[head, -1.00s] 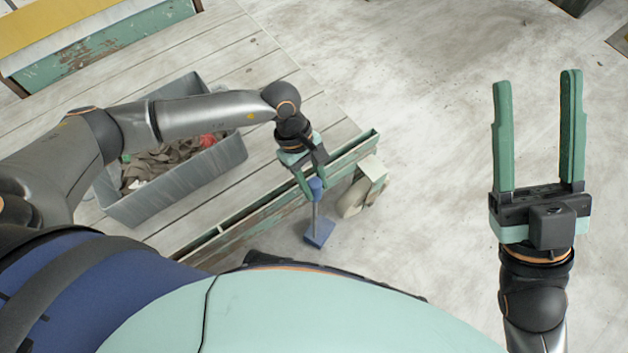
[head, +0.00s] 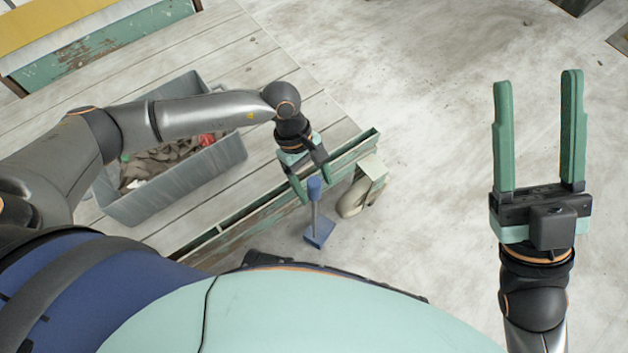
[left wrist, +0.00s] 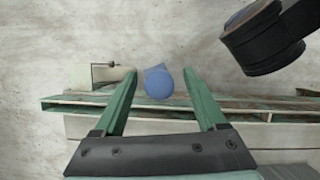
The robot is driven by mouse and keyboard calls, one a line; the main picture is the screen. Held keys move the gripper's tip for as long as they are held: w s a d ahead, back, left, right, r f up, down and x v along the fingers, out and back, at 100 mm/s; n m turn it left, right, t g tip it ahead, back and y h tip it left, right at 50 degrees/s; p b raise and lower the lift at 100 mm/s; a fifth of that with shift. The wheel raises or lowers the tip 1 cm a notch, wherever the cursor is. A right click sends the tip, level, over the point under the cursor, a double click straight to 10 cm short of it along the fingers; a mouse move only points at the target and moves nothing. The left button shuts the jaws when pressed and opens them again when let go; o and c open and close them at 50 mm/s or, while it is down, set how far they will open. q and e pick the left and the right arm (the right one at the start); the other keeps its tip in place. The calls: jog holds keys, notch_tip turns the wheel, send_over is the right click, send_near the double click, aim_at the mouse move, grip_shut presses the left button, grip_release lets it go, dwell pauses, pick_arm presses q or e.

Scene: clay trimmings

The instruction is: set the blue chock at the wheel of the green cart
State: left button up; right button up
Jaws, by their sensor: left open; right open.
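The blue chock (head: 319,234) stands on the floor with its grey rod upright and a blue knob on top. The knob also shows in the left wrist view (left wrist: 158,83). The green cart (head: 262,206) has a plank bed with worn green edges. Its pale wheel (head: 351,198) is up and right of the chock in the head view; a strip of floor shows between them. My left gripper (head: 315,186) is open, its fingers on either side of the knob, with gaps in the wrist view. My right gripper (head: 539,85) is open and empty, away to the right.
A grey bin (head: 185,182) holding brown scraps and a red piece stands on the cart bed, under my left arm. A yellow and green structure (head: 95,55) is at the upper left. The concrete floor (head: 430,150) between the cart and my right arm is clear.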

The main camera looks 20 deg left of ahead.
pick_arm(q)
jog(key=p+v, duration=0.3)
jog(key=v, duration=0.9)
jog(key=shift+r+p, duration=0.25)
jog(key=shift+p, duration=0.1)
pick_arm(e)
jog(key=r, duration=0.3)
jog(key=shift+d+r, duration=0.2)
jog(key=shift+r, duration=0.2)
pick_arm(q)
jog(key=shift+w+a, duration=0.1)
jog(key=shift+w, duration=0.05)
pick_arm(e)
jog(key=shift+f, duration=0.1)
